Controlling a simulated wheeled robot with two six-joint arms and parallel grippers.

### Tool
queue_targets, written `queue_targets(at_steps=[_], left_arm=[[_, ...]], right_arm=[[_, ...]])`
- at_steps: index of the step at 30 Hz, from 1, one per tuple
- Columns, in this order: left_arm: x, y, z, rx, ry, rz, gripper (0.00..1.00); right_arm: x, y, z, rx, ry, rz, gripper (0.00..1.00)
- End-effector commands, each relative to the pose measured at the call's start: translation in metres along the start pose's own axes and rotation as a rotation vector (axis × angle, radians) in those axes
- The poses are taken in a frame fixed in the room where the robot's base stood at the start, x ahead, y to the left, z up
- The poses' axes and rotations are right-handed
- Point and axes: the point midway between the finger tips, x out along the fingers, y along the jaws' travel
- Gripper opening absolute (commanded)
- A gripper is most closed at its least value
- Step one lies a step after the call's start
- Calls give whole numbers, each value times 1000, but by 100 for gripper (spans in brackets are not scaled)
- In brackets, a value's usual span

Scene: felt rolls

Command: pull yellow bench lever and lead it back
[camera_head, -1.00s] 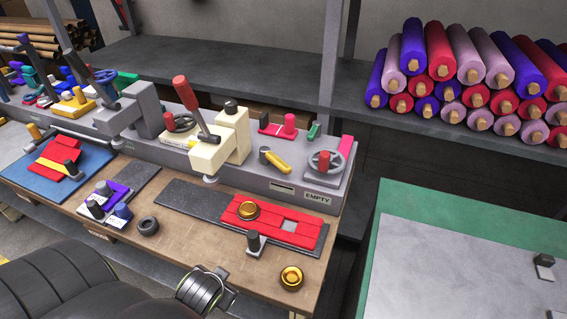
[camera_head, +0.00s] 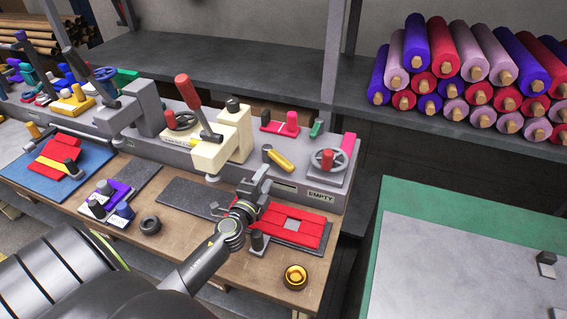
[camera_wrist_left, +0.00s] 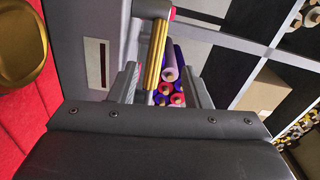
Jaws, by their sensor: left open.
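The yellow bench lever (camera_head: 278,160) sits on the grey bench rail, its handle slanting down to the right from a dark pivot. My left gripper (camera_head: 257,180) is just in front of and below the lever, over the front edge of the rail, open. In the left wrist view a golden-yellow bar (camera_wrist_left: 156,55), which looks like the lever, stands ahead of the open fingers (camera_wrist_left: 160,88). I cannot tell whether they touch it. My right gripper is not in view.
A brass knob (camera_head: 295,277) sits at the bench's front edge. A cream press (camera_head: 222,140) with a red-handled lever stands left, a handwheel (camera_head: 327,160) right. Felt rolls (camera_head: 460,70) lie on the back shelf.

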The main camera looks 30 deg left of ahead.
Motion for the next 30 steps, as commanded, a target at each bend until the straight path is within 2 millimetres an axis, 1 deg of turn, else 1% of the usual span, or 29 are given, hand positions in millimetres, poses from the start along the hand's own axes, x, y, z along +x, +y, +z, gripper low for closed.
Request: queue_targets(at_steps=[1,4,8,10,18,21,25,30], left_arm=[[6,2,-4,41,36,2,44],[13,6,-11,97,87,8,44],[20,8,-14,122,109,11,44],[27,8,-15,121,109,11,44],[67,8,-20,119,108,10,44],[78,9,-20,120,107,11,44],[87,9,-21,118,107,11,44],[89,9,-22,118,107,11,44]], right_arm=[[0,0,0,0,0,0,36],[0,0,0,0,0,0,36],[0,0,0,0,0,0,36],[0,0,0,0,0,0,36],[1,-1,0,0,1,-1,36],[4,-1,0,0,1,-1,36],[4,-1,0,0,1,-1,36],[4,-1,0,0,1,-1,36]])
